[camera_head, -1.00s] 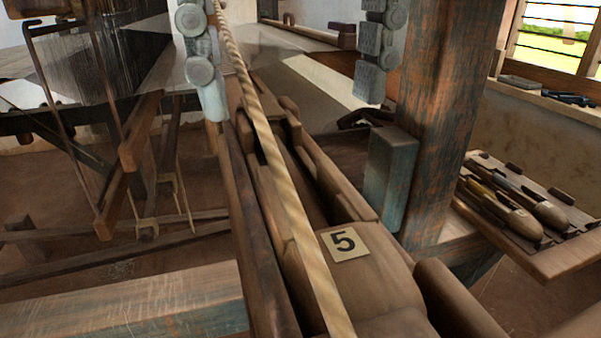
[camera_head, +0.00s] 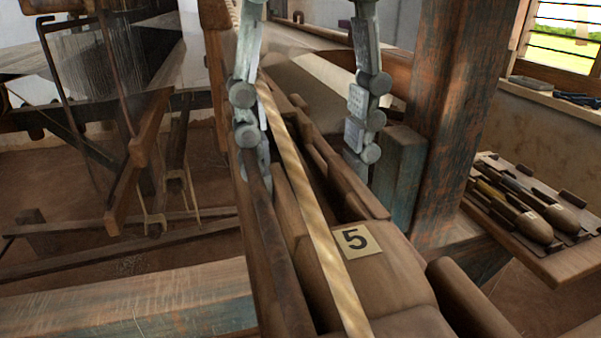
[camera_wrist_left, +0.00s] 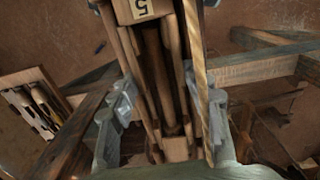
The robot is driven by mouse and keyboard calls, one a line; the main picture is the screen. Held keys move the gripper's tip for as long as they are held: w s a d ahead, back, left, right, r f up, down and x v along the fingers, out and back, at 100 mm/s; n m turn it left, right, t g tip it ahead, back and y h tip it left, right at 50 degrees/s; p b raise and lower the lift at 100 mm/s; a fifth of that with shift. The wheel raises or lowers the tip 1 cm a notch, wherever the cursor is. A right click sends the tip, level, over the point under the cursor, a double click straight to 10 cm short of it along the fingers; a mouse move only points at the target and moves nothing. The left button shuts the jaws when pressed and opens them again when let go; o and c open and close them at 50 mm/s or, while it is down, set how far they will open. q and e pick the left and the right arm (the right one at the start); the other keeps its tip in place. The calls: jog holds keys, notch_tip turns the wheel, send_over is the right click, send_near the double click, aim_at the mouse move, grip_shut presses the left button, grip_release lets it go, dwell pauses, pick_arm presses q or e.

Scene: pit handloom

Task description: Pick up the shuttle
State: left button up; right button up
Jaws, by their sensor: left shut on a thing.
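My left gripper (camera_head: 305,172) comes down from the top of the head view. Its two grey jointed fingers straddle the long wooden trough (camera_head: 370,205) of the loom, one finger along each side. In the left wrist view the gripper (camera_wrist_left: 168,105) has the trough's side walls between its fingers, and it is shut on the trough. A dark brown form (camera_wrist_left: 155,60) lies inside the trough; I cannot tell whether it is a shuttle. Pointed wooden shuttles (camera_head: 535,227) lie on a rack at the right. My right gripper is not in view.
A plate marked 5 (camera_head: 357,241) sits on the trough's near end. A rope (camera_head: 305,200) runs along the trough. A thick post (camera_head: 455,130) stands close on its right. The shuttle rack (camera_head: 575,262) and window ledge are beyond. Loom frame parts (camera_head: 140,170) fill the left.

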pick_arm(q)
jog(key=c, duration=0.6)
jog(key=shift+r, duration=0.1)
jog(key=shift+r, duration=0.55)
notch_tip(320, 180, up, 3)
jog(key=shift+f, duration=0.2)
jog(key=d+r, duration=0.2)
jog(key=d, duration=0.2)
jog(key=d+r+p, duration=0.1)
jog(key=d+r, duration=0.1)
jog(key=d, duration=0.1)
jog(key=w+d+r, duration=0.1)
jog(key=d+r, duration=0.2)
jog(key=d, duration=0.1)
jog(key=shift+d+r+p, duration=0.1)
jog(key=shift+d+p, duration=0.2)
jog(key=shift+d, duration=0.05)
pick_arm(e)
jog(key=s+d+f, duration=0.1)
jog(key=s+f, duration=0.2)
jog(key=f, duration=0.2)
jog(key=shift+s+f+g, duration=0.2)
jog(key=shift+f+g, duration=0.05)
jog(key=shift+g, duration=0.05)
